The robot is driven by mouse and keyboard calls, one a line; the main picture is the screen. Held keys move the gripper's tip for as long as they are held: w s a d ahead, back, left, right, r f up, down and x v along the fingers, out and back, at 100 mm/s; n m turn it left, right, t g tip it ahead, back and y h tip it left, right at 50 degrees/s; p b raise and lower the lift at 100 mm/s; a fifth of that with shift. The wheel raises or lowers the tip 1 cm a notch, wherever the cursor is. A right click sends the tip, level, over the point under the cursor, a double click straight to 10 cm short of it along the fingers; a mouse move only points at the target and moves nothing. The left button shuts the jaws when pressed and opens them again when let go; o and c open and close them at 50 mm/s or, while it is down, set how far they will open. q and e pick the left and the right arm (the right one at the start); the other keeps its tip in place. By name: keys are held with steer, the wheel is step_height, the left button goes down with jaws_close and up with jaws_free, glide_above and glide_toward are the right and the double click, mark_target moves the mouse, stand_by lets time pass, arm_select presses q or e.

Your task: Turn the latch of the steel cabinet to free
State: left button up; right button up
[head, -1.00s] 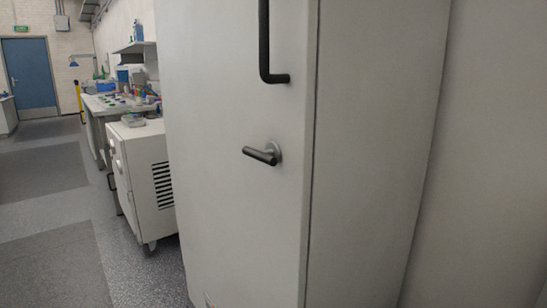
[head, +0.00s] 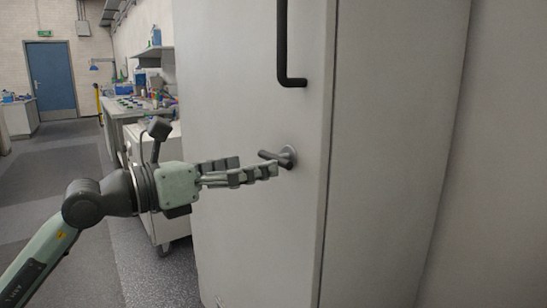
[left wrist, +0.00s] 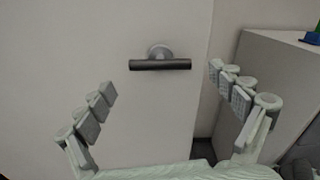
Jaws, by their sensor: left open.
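The steel cabinet (head: 250,230) is tall and pale, with its door facing me. Its latch (head: 275,157) is a short dark lever on a round base, lying nearly level in the head view. In the left wrist view the latch (left wrist: 160,65) lies level across the upper middle, its round base behind it. My left gripper (head: 258,168) is just left of the latch, its fingers pointing at it. In the left wrist view the left gripper (left wrist: 162,85) is open, with its fingers wide apart on either side of the latch and nothing between them. My right gripper is not in view.
A dark fixed handle (head: 283,45) stands on the door above the latch. A white wheeled cabinet (head: 145,150) and a cluttered bench (head: 125,108) are behind my left arm. The floor at the left is clear.

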mark_target(274, 155)
arm_select(q)
steer(key=x, duration=0.5)
steer(key=shift+w+d+p, duration=0.1)
steer(key=shift+p, duration=0.25)
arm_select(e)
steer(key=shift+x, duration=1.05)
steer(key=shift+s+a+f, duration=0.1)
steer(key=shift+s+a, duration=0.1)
arm_select(q)
steer(key=c, duration=1.1)
steer(key=shift+c, duration=0.3)
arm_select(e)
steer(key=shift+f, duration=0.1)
